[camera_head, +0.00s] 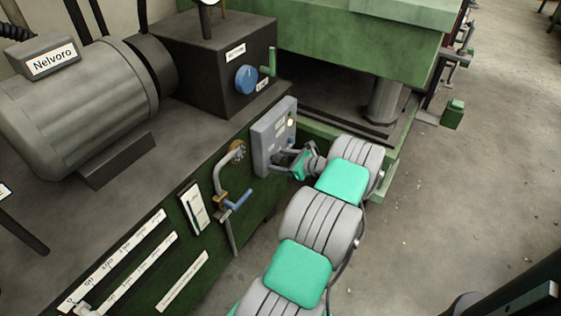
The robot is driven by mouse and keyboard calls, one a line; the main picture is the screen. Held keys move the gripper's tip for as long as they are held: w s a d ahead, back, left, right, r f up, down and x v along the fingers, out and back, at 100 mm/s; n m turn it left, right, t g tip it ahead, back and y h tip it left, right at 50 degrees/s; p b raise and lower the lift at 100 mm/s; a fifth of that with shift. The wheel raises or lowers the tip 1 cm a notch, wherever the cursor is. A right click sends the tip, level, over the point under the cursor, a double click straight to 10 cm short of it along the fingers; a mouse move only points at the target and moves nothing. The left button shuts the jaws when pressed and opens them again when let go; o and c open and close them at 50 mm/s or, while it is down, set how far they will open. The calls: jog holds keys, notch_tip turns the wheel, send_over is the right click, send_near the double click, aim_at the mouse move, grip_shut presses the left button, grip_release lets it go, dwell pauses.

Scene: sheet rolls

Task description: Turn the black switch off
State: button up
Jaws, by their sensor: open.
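A grey control box (266,138) is fixed to the front of the dark green machine bench, with small pale labels and a round pale light or button near its upper right. I cannot make out a black switch for sure; the lower right of the box front is partly covered by my gripper. My gripper (280,160) is open, with its dark fingers at the lower right of the box. I cannot tell whether they touch anything. My grey and teal arm reaches up to it from the bottom.
A blue knob (246,79) and a green lever sit on the dark box above. A bent pipe with a blue-handled valve (236,201) sticks out left of my arm. A grey motor (80,95) stands on the bench. The floor (440,200) at right is mostly clear.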

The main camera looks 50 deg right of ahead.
jog(key=c, duration=1.4)
jog(key=shift+o, duration=0.2)
